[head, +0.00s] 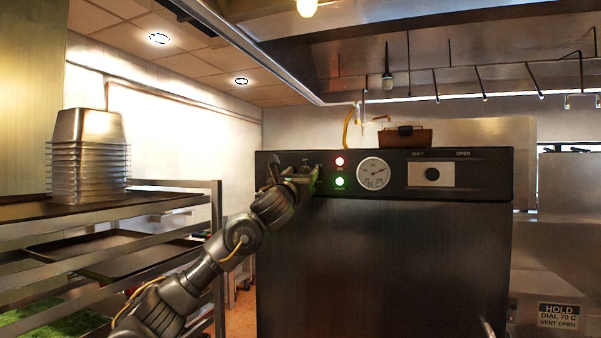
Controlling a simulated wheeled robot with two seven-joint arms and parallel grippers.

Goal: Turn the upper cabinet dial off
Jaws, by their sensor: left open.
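The dark upper cabinet (400,250) stands in front of me with a black control panel along its top. My left gripper (310,177) is open at the panel's left part, left of the lamps. It covers that stretch of panel, so a dial there is hidden and I cannot tell whether the fingers touch or surround one. A red lamp (339,161) and a green lamp (339,181) are both lit. A round white gauge (373,173) is right of them. A black round knob (432,174) sits on a silver plate further right. My right gripper is out of view.
A metal rack (215,215) with trays and stacked steel pans (89,150) stands at the left, close to my left arm. A brown box (405,137) lies on the cabinet top. A hood (420,50) hangs above.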

